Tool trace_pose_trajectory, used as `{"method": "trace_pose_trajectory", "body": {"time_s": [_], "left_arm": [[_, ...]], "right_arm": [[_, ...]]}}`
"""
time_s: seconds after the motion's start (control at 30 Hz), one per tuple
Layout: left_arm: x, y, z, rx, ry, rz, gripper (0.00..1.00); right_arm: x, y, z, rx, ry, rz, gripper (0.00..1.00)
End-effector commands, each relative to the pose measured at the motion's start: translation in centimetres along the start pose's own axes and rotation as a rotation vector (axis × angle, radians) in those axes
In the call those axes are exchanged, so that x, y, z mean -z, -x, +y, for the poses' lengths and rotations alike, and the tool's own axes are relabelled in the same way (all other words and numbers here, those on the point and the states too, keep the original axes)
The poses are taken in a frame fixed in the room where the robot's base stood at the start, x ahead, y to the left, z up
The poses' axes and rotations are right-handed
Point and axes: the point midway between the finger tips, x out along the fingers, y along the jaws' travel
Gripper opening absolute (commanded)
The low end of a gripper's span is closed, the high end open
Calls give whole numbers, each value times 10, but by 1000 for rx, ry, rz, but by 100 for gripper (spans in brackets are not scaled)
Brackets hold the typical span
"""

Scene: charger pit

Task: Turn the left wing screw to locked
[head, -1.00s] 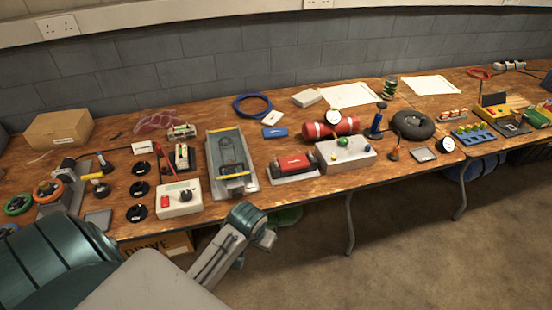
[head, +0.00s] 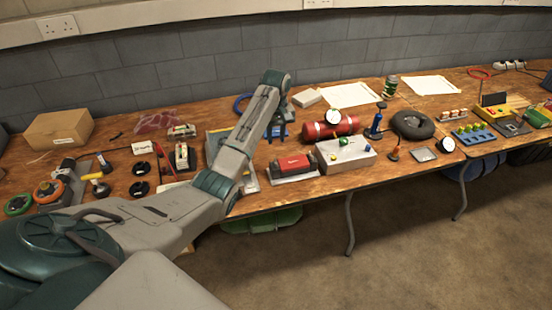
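I cannot make out a wing screw or its locked mark at this size. A grey tray-like unit (head: 214,139) stands left of the table's middle, and my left arm crosses in front and hides most of it. My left gripper (head: 278,132) hangs down past the arm's raised bend, over the table near a small blue box, right of the grey unit. Its fingers are small and dark there, so I cannot tell whether they are open or shut. My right gripper is not in view.
A red block in a grey cradle (head: 293,168), a white box with coloured knobs (head: 345,153) and a red cylinder (head: 330,127) stand right of my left arm. A cardboard box (head: 59,131) is at the back left. Bare floor lies in front.

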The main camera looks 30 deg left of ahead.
Motion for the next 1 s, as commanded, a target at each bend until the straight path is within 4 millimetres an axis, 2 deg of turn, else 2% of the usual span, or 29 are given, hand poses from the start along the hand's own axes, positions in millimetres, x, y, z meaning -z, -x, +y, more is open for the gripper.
{"method": "trace_pose_trajectory", "body": {"time_s": [0.17,0.4,0.53,0.7,1.0], "left_arm": [[-1,-24,-1,2,0,-4,27],[-1,-70,0,2,0,-3,27],[-1,-89,0,2,-1,-2,27],[-1,-102,0,1,-1,0,27],[-1,-104,0,0,-2,1,27]], "right_arm": [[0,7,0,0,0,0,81],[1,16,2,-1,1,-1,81],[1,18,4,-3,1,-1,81],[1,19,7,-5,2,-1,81],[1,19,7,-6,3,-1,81]]}}
